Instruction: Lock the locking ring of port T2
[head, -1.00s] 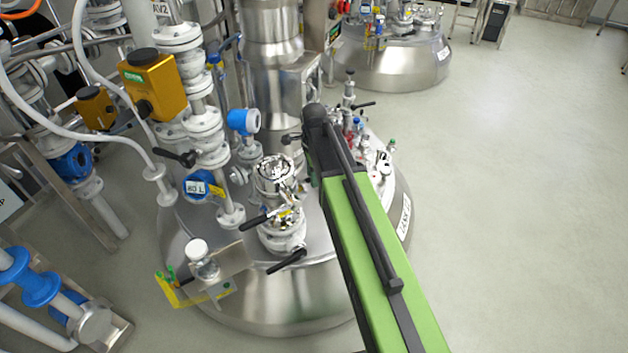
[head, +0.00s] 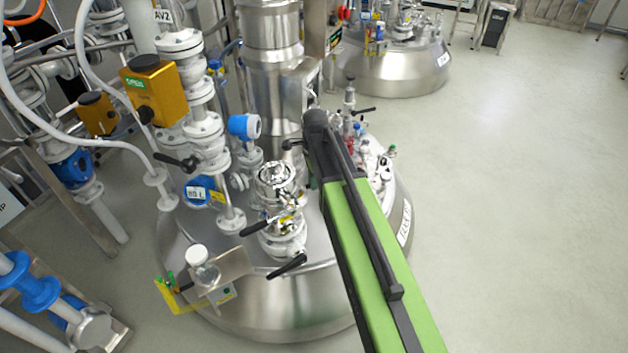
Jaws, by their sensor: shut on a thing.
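A steel reactor vessel (head: 290,300) stands in the middle, with several ports and fittings on its lid. My green arm reaches up over the lid, and its dark end joint lies near the far side. My gripper does not show; the arm probably covers it. No port label T2 can be read, and I cannot pick out its locking ring. Small fittings with red, blue and white parts (head: 358,135) stand just right of my arm. A shiny steel fitting (head: 276,180) with black levers below it stands left of the arm.
Yellow valve actuators (head: 152,90), white flanged pipes (head: 205,130) and a blue instrument (head: 243,126) crowd the left. A tall steel column (head: 272,75) rises behind the lid. A second vessel (head: 392,70) stands at the back. The floor at right is clear.

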